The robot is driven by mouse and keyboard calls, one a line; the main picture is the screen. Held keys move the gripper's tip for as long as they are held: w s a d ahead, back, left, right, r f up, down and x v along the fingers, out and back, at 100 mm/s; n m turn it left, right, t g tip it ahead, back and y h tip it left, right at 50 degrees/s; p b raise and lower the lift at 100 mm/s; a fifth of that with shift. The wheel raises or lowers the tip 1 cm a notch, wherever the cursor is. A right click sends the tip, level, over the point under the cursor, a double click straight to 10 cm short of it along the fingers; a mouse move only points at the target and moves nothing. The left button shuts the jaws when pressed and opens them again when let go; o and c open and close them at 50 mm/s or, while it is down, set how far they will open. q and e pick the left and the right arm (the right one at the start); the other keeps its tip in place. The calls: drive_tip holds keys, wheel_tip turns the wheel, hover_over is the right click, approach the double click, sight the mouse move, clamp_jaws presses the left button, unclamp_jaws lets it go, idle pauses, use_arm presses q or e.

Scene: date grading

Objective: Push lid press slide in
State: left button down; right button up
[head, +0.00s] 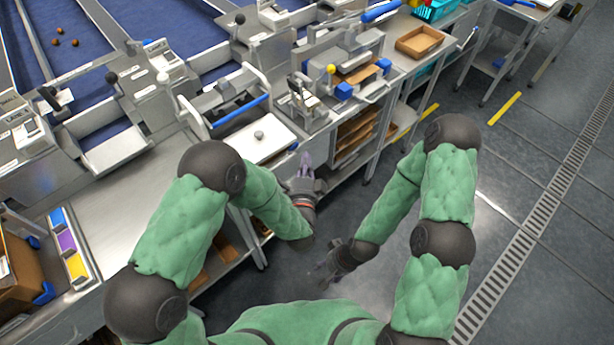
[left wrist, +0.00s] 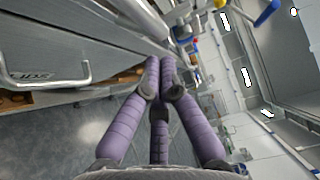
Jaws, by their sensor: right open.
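A pale slide plate (head: 272,146) with a grey round knob (head: 259,134) sticks out toward the bench's front edge, before a press frame with a blue bar (head: 240,110). I take this to be the lid press, but no label is readable in the head view. My left gripper (head: 306,160) is beside the plate's right side at the bench edge; I cannot tell whether they touch. In the left wrist view its purple fingers (left wrist: 160,72) meet at the tips with nothing seen between them. My right gripper (head: 328,268) hangs open and empty over the floor.
In the left wrist view a pale panel (left wrist: 70,40) with a metal handle (left wrist: 58,80) is at left. A machine with a yellow knob (head: 331,69) stands right of the press. A wooden tray (head: 420,41) is farther back.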

sight(289, 150)
use_arm(q)
drive_tip(key=shift+w+a, duration=0.9)
drive_tip(key=shift+w, duration=0.25)
drive_tip(key=w+a, duration=0.1)
drive_tip(key=w+a+b, duration=0.1)
drive_tip(key=w, duration=0.1)
drive_tip(key=shift+w+a+b, duration=0.25)
drive_tip(key=shift+a+b, duration=0.05)
drive_tip(key=shift+s, duration=0.1)
